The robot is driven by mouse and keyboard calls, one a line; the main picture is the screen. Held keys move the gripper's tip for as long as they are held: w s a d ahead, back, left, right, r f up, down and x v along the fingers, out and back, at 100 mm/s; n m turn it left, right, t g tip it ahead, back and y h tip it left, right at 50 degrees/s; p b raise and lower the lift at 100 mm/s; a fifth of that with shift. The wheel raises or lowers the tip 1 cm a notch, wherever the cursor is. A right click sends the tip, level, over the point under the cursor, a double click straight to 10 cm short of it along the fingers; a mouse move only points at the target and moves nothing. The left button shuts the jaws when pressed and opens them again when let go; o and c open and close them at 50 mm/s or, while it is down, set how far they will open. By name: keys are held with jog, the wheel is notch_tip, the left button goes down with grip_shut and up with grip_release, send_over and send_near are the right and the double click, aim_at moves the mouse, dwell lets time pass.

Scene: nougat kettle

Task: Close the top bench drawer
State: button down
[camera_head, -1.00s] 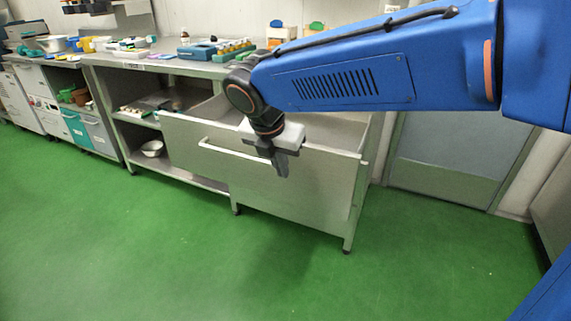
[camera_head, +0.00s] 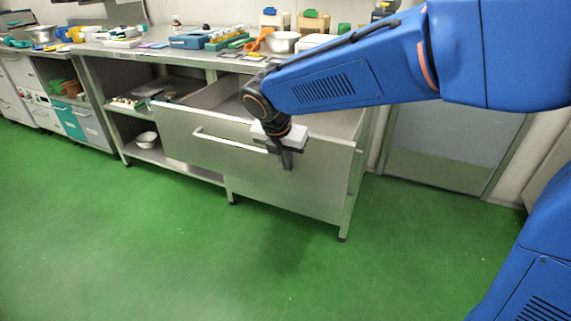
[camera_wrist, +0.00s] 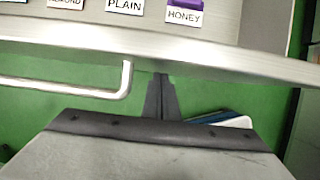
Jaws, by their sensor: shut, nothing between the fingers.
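The top bench drawer (camera_head: 215,146) is pulled out from the bench, with a broad pale metal front and a bar handle (camera_head: 222,140). In the wrist view, the handle (camera_wrist: 60,87) lies left of my fingers, and the drawer's front rim (camera_wrist: 215,62) crosses above them. Labels reading PLAIN and HONEY (camera_wrist: 184,15) show beyond the rim. My gripper (camera_head: 287,160) points down at the drawer front, by the handle's right end. Its fingers (camera_wrist: 161,95) are together and empty. I cannot tell whether they touch the front. My arm hides part of the drawer's inside.
The bench top (camera_head: 150,52) holds a blue tool case (camera_head: 190,41), an orange scoop (camera_head: 259,38) and a white bowl (camera_head: 284,42). Open shelves left of the drawer hold another bowl (camera_head: 147,139). The green floor (camera_head: 140,240) in front is clear. A grey door (camera_head: 445,150) is at right.

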jog(key=shift+w, duration=0.1)
send_over(322, 125)
jog(key=shift+w+d+r, duration=0.1)
jog(key=shift+d+r, duration=0.05)
dwell(0.5)
jog(key=shift+r, duration=0.1)
